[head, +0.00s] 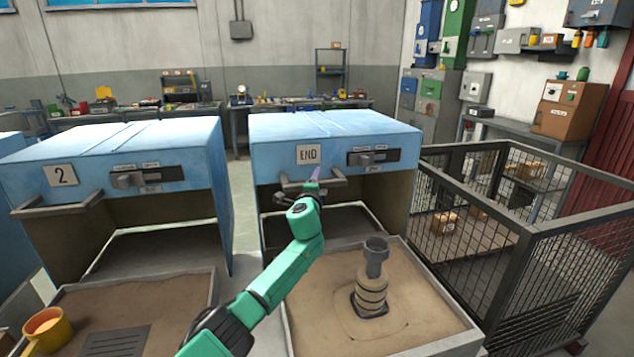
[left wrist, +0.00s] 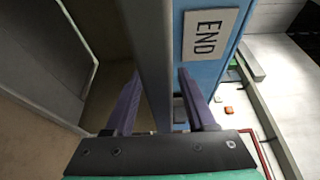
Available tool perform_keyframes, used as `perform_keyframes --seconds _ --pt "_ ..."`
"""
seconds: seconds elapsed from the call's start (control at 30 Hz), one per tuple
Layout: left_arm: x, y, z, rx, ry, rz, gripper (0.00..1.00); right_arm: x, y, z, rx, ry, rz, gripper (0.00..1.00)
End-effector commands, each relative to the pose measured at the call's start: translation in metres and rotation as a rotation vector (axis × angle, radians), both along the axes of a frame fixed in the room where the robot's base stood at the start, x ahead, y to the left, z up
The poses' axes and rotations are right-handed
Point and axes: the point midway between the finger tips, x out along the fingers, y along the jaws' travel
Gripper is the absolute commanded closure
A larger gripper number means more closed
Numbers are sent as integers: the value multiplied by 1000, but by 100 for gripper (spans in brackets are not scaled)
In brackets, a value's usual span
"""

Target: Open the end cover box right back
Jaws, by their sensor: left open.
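The blue end cover box (head: 390,130), labelled END, stands right of the middle in the head view, its blue front face (left wrist: 188,75) and label also showing in the left wrist view. A dark bar handle (head: 335,182) runs along the lower front. My left gripper (head: 314,176) is at the left part of this handle. In the left wrist view the handle bar (left wrist: 150,45) runs between the two purple fingers of my open left gripper (left wrist: 160,90). I cannot tell whether either finger touches it. My right gripper is out of view.
Another blue box (head: 110,150), marked 2, stands to the left. A wire mesh cage (head: 470,250) stands close on the right.

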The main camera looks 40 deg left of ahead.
Motion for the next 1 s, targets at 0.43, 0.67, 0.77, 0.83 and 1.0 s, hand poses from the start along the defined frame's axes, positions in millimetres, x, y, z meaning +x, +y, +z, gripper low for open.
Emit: perform_keyframes --seconds 0.43,0.67,0.77,0.83,1.0 --pt "-14 -9 1 4 0 0 45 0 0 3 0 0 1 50" --pt "-50 -33 0 3 2 -3 45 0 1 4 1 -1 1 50" --pt "-67 -44 -2 2 1 -3 45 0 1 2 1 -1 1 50" --pt "-81 -53 -2 0 1 -3 45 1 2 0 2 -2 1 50" --pt "-111 -72 -2 -2 1 -1 45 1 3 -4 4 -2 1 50"
